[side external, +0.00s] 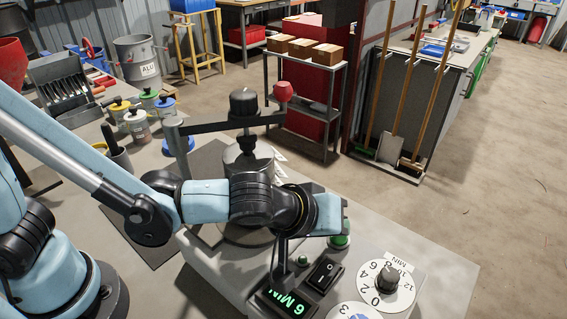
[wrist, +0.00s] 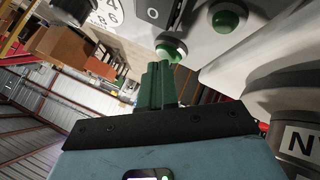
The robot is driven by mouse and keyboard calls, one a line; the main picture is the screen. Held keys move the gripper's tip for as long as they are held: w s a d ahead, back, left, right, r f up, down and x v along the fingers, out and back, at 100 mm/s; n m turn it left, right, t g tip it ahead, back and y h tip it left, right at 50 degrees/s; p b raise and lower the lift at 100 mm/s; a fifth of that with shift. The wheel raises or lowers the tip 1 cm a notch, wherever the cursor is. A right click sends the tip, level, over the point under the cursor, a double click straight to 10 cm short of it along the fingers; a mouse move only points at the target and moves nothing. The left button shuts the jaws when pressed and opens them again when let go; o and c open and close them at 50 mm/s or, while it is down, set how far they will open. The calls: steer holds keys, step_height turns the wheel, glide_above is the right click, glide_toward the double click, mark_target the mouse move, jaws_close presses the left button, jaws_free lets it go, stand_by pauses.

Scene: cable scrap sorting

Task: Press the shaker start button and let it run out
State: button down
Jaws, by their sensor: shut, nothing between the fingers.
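The shaker (side external: 246,158) stands on a grey base with a control panel in the side external view. A green button (side external: 340,240) sits on the panel, partly hidden by my wrist. A smaller green button (side external: 303,260) is left of it, near a black rocker switch (side external: 325,274). The display (side external: 285,303) reads 6 MIN in green. In the wrist view my gripper (wrist: 157,66) is shut and empty, its green fingers pointing at a green button (wrist: 171,52) with a pale centre. The tips are at or very near it; contact cannot be told. Another green button (wrist: 227,19) is farther right.
A white numbered dial with a black knob (side external: 387,279) is right of the switch. Lidded jars (side external: 139,123) and a grey ALU bin (side external: 137,60) stand on the left bench. A shelf with boxes (side external: 305,49) is behind; the floor at right is clear.

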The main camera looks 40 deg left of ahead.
steer(key=shift+f, duration=0.15)
steer(key=shift+r, duration=0.2)
stand_by(0.3)
steer(key=shift+r, duration=0.7)
